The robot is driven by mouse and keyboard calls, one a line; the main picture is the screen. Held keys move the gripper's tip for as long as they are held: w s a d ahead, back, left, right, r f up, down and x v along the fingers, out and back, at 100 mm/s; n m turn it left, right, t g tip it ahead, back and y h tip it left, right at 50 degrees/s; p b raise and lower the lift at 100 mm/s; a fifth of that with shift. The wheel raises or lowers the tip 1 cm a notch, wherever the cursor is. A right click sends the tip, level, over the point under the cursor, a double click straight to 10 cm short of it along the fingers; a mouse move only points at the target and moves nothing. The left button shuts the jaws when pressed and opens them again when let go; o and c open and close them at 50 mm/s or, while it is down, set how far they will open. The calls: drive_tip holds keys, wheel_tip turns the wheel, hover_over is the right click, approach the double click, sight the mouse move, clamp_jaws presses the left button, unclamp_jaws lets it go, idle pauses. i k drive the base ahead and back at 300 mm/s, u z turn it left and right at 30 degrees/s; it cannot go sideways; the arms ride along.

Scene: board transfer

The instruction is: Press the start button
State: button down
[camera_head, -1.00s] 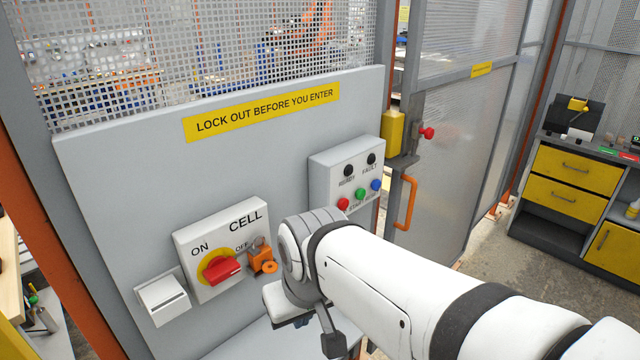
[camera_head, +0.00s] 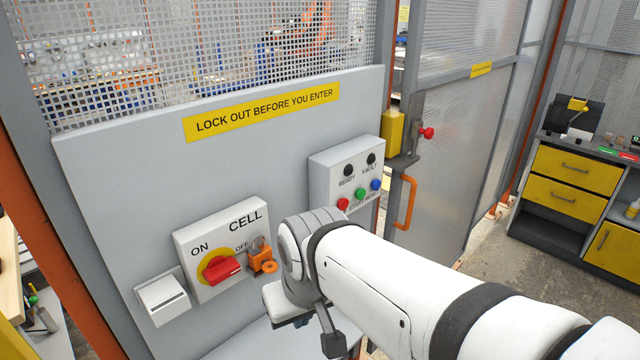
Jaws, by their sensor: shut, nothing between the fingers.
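The control box (camera_head: 324,187) is a light grey box on the right part of the grey panel. It carries a red button (camera_head: 343,204), a green button (camera_head: 360,193) and a blue button (camera_head: 376,184). Small lettering below the green button appears to read START, partly hidden by my arm. The READY lamp (camera_head: 348,170) and FAULT lamp (camera_head: 371,158) above are dark. My gripper (camera_head: 333,345) shows only in part as a dark piece below my white wrist, lower than the box and apart from the buttons. It is shut and holds nothing visible.
The CELL switch (camera_head: 221,269) has a red handle on a yellow disc, with an orange padlock (camera_head: 262,258) beside it. A white box (camera_head: 163,299) sits at lower left. A gate with an orange handle (camera_head: 405,203) stands right of the panel. Yellow drawers (camera_head: 577,163) are far right.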

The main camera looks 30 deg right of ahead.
sight(360, 193)
drive_tip(key=u, duration=1.5)
drive_tip(key=k, duration=1.35)
drive_tip(key=z, duration=1.5)
drive_tip(key=i, duration=0.5)
